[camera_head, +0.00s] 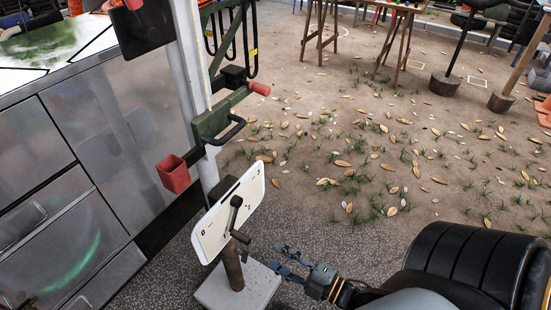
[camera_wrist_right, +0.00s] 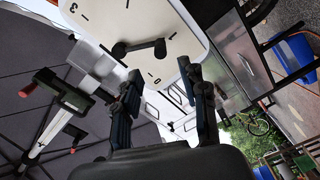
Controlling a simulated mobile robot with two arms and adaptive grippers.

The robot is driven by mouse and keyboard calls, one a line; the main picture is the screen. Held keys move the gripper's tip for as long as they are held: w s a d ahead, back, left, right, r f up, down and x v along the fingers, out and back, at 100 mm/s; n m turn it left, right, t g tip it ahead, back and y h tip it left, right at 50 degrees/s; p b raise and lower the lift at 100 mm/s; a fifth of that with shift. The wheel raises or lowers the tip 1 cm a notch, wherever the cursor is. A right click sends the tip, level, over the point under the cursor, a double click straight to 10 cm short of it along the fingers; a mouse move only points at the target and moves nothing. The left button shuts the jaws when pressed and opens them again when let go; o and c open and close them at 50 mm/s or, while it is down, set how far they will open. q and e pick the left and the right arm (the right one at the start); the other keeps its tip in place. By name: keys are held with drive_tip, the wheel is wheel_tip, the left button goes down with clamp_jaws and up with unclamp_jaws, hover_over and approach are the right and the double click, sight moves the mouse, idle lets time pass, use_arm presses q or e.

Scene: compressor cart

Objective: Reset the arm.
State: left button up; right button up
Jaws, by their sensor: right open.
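A white rounded plate (camera_head: 215,236) stands tilted on a brown post (camera_head: 233,268) fixed to a pale square base (camera_head: 262,287). A dark arm (camera_head: 236,214) with knobbed ends is mounted on the plate's face. In the right wrist view the plate (camera_wrist_right: 105,18) shows numbers and tick marks, and the dark arm (camera_wrist_right: 140,48) lies across it. My right gripper (camera_head: 280,259) is open and empty, just right of the post and below the plate. Its fingers (camera_wrist_right: 160,74) point toward the plate's lower edge, apart from the arm. My left gripper is not in view.
A grey metal cabinet (camera_head: 95,135) stands at left. Beside it a white pole (camera_head: 190,70) carries a green bracket (camera_head: 213,122) and a red cup (camera_head: 173,174). The leaf-strewn ground (camera_head: 340,150) is open; wooden trestle legs (camera_head: 322,30) stand behind. A black ribbed seat-like object (camera_head: 465,262) is at lower right.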

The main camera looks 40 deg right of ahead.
drive_tip(key=s+d+f+m+g+h+p, duration=0.1)
drive_tip(key=s+f+m+g+h, duration=0.2)
drive_tip(key=f, duration=0.7)
drive_tip(key=s+d+f+m+g+h+p, duration=0.1)
drive_tip(key=s+f+m+g+h, duration=0.3)
drive_tip(key=f, duration=0.6)
drive_tip(key=s+a+f+m+g+p, duration=0.1)
drive_tip(key=s+a+f+m+g, duration=0.1)
drive_tip(key=s+f, duration=0.5)
drive_tip(key=s+a+f+m+g+p, duration=0.1)
drive_tip(key=s+f+m+g, duration=0.4)
drive_tip(key=s, duration=0.7)
wheel_tip(320, 180, down, 4)
drive_tip(key=shift+s+a+r+g+y, duration=0.2)
drive_tip(key=shift+s+a+g+y, duration=0.3)
drive_tip(key=shift+g, duration=0.5)
